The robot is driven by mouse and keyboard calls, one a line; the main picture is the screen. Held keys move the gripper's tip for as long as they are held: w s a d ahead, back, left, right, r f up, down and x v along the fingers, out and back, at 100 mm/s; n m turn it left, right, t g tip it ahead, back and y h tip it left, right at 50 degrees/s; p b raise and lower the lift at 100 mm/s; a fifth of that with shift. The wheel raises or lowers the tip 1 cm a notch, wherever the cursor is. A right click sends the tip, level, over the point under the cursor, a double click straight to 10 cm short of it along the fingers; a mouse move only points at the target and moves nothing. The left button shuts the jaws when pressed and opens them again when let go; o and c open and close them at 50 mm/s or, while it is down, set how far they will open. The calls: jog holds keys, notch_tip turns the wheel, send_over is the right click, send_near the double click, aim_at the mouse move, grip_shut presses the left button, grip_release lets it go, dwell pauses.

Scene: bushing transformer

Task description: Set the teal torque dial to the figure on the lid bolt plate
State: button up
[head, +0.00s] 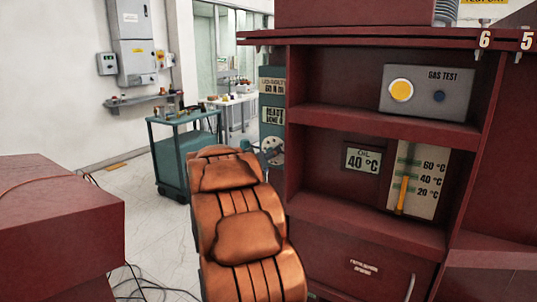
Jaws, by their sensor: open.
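A narrow teal panel (272,118) stands behind the left edge of the dark red housing. Its upper plate (272,86) has small lettering that I cannot read surely; the lower line looks like a figure followed by N M. A second plate (273,115) below it has lettering too small to read surely. Under the plates is a pale round part (272,151), which may be the torque dial; its setting cannot be read. My orange arm reaches up the middle of the view toward this panel. My gripper does not show clearly; the arm hides that end.
The red housing holds a gas test box (428,92), an oil plate (363,159) reading 40 °C and a gauge (415,181). A teal cart (172,160) stands behind my arm at left. A red block (60,225) fills the left front, with cables on the floor.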

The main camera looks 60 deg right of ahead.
jog(key=shift+d, duration=0.1)
jog(key=shift+c, duration=0.2)
grip_shut()
dwell(0.4)
